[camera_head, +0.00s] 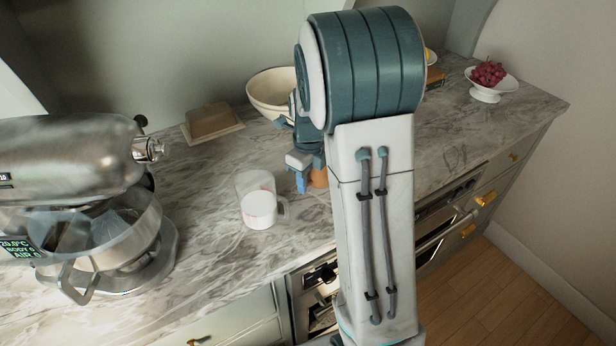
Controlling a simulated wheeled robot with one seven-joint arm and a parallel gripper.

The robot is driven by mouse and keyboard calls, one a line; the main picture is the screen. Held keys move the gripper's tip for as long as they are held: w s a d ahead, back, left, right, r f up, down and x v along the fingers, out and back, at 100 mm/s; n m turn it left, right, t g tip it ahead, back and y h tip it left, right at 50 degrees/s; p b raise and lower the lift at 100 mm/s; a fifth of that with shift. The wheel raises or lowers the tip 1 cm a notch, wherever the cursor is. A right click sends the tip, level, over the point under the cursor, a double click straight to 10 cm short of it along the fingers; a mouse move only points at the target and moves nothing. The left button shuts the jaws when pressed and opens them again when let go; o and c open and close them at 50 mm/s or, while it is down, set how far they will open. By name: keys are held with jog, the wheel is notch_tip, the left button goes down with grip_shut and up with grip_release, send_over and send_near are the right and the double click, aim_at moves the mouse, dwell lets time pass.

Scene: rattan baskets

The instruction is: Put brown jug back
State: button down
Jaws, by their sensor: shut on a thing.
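My gripper (303,178) is over the marble counter in the middle of the view, partly hidden by my own arm. It is shut on a small brown object, which looks like the brown jug (319,178). Only a part of the jug shows, between the blue finger and my arm. Its handle and base are hidden. I cannot tell whether it touches the counter.
A clear measuring cup (259,208) with white contents stands just left of my gripper. A cream bowl (268,97) and a butter dish (212,122) are behind. A stand mixer (85,160) fills the left. A fruit dish (484,94) is far right.

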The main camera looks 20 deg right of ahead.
jog(key=shift+f, duration=0.15)
jog(key=c, duration=0.9)
grip_release()
